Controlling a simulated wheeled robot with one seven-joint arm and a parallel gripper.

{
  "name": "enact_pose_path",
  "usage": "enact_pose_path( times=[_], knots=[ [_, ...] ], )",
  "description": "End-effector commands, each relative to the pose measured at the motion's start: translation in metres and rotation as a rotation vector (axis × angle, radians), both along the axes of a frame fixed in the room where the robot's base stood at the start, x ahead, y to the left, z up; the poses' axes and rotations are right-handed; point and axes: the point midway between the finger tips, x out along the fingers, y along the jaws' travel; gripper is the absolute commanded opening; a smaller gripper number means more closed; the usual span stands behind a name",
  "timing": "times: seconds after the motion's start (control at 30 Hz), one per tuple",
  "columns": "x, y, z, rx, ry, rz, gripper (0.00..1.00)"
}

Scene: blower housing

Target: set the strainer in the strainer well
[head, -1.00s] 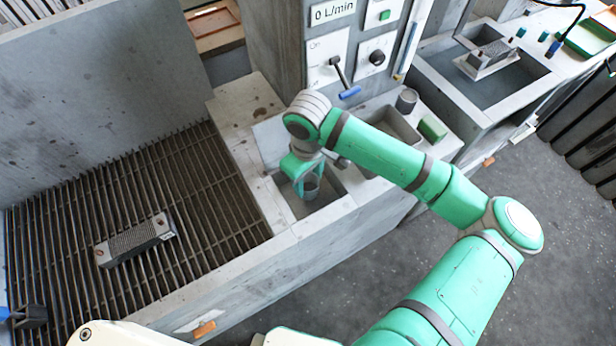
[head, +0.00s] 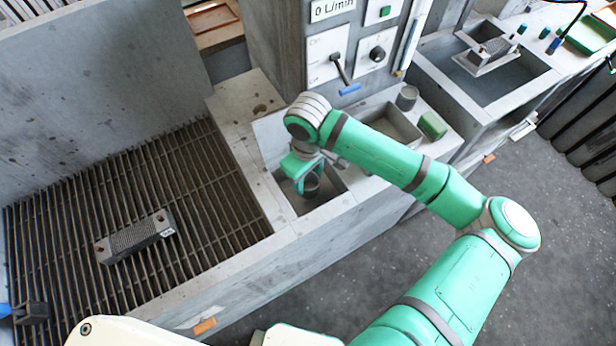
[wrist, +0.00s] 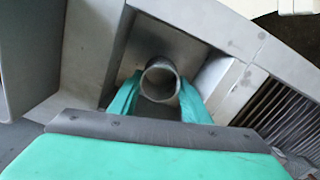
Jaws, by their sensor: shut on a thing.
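The strainer (head: 311,184) is a grey, round, cup-like piece. In the wrist view the strainer (wrist: 160,80) shows as a ring with an open top. My gripper (wrist: 158,101) is shut on it, with one green finger on each side. In the head view my gripper (head: 304,180) points down into a square opening in the concrete bench, which looks like the strainer well (head: 325,206). The strainer hangs within the outline of this opening. Whether it touches the floor of the well cannot be told.
A slatted grate (head: 205,190) with a grey finned block (head: 135,237) lies to the left. A second basin (head: 395,122), a grey cup (head: 407,97) and a green block (head: 433,125) are to the right.

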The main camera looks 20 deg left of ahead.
Motion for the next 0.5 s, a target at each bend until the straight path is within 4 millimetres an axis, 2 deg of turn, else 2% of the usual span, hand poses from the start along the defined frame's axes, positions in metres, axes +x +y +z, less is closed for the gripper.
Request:
enact_pose_path(
  times=[0.5],
  knots=[
    [0.0, 0.0, -0.016, 0.001, 0.0, -0.001, 0.18]
  ],
)
